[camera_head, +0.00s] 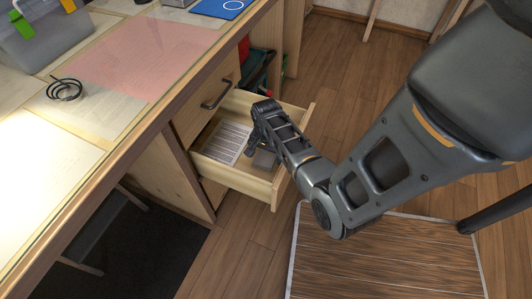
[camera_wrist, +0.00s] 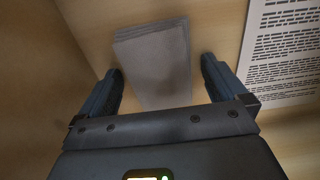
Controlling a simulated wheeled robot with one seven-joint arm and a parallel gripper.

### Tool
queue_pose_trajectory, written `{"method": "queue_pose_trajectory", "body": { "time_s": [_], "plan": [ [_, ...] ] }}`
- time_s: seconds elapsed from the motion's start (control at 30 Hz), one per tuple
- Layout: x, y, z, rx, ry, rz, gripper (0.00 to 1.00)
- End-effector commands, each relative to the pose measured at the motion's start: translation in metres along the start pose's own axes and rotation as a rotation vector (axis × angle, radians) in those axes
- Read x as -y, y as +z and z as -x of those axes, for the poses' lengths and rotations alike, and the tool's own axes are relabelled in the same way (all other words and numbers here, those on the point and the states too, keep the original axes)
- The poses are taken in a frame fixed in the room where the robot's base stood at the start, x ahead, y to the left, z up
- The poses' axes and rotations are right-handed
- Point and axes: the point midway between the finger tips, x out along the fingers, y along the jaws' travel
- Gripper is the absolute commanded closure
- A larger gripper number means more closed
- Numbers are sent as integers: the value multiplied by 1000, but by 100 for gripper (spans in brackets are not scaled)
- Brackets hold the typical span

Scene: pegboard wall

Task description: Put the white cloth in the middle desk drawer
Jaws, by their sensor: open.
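The desk drawer below the upper closed one is pulled open, and its pale wooden front (camera_head: 238,182) shows in the head view. A folded grey-white cloth (camera_wrist: 155,62) lies on the drawer floor in the wrist view; a small part of it (camera_head: 265,158) shows beside my gripper in the head view. My gripper (camera_wrist: 162,70) is open, with one finger on either side of the cloth and visible gaps to it. In the head view my gripper (camera_head: 256,145) reaches down inside the drawer and hides part of its inside.
A printed sheet (camera_head: 227,141) lies in the drawer, left of my gripper; it also shows in the wrist view (camera_wrist: 284,50). The closed upper drawer has a dark handle (camera_head: 216,94). A pink mat (camera_head: 140,55) and a black coil (camera_head: 65,89) lie on the desk.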

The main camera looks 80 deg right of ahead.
Motion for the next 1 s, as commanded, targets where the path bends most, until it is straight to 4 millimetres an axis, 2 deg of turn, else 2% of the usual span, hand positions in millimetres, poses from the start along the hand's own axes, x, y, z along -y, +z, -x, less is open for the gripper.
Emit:
{"method": "queue_pose_trajectory", "body": {
  "time_s": [0.17,0.4,0.6,0.8,1.0],
  "plan": [
    [1,0,23,-2,-2,1,1],
    [0,0,73,-2,-2,0,1],
    [1,0,106,-1,-2,1,1],
    [0,0,120,0,0,0,1],
    [0,0,121,1,0,0,1]
  ]
}}
